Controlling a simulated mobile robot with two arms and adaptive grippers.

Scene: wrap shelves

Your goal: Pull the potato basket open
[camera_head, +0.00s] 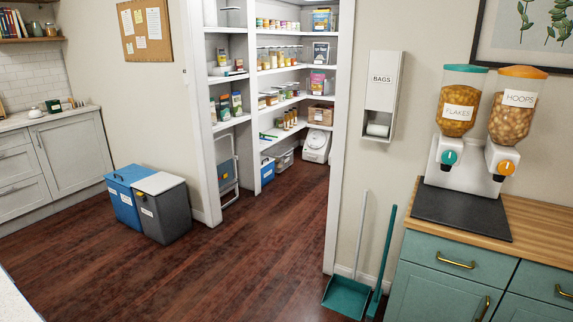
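I cannot make out a basket marked as the potato basket. The open pantry shows white shelves (277,68) through its doorway, with jars, cans and boxes on them. A brown crate-like container (321,114) sits on a lower shelf at the right; its contents are too small to tell. Below, a blue bin (267,170) and a clear container (284,159) stand low in the pantry, beside a white lidded container (316,146). Neither of my grippers is in view.
A blue bin (127,195) and a grey bin (163,208) stand left of the doorway. A teal dustpan (346,297) and a brush (383,262) lean at its right. A teal cabinet (435,290) fills the right. Wooden floor (250,245) before the doorway is clear.

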